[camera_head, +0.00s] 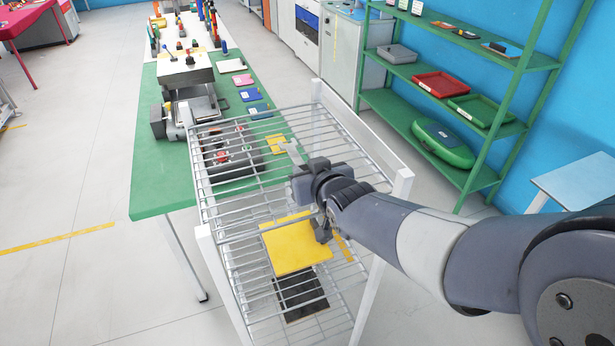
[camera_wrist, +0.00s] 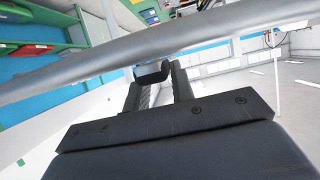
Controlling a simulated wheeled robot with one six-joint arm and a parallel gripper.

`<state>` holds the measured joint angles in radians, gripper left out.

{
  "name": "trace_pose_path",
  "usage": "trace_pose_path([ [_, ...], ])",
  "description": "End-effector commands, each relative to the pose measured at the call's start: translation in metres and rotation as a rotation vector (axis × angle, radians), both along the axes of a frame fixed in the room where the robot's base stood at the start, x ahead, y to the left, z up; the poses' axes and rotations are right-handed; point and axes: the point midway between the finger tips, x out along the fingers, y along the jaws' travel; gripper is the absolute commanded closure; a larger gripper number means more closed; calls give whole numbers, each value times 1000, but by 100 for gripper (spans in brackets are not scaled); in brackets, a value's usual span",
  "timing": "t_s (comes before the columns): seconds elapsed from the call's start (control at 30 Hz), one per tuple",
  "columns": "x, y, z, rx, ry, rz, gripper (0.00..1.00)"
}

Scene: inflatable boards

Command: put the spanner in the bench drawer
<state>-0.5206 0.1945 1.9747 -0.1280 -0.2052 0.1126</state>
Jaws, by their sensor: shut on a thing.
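My gripper (camera_head: 303,174) is at the right part of a wire rack, around its upper shelf. It is shut on the spanner (camera_head: 291,151), a light grey tool whose head points away from my arm, toward the far side. In the wrist view my gripper's dark fingers (camera_wrist: 155,88) show, and a thick grey bar crosses close in front of the camera. The spanner cannot be made out clearly there. On the green bench (camera_head: 160,190) stands a white-topped box unit (camera_head: 187,70); I cannot tell whether the bench drawer is part of it.
The wire rack (camera_head: 215,190) with white posts stands between me and the bench. A yellow board (camera_head: 296,246) lies on a lower shelf. A toolbox with dark and red items (camera_head: 222,156) is on the bench. Green shelving (camera_head: 440,90) stands right; the floor at left is clear.

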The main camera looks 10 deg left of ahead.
Motion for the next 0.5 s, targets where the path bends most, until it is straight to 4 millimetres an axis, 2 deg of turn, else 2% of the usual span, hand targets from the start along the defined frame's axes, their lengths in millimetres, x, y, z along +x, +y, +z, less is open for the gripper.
trace_pose_path([
  [0.33,0,0,-3,2,-3,0,100],
  [0.37,0,0,-3,1,-1,0,76],
  [0.5,0,0,-2,1,-1,0,64],
])
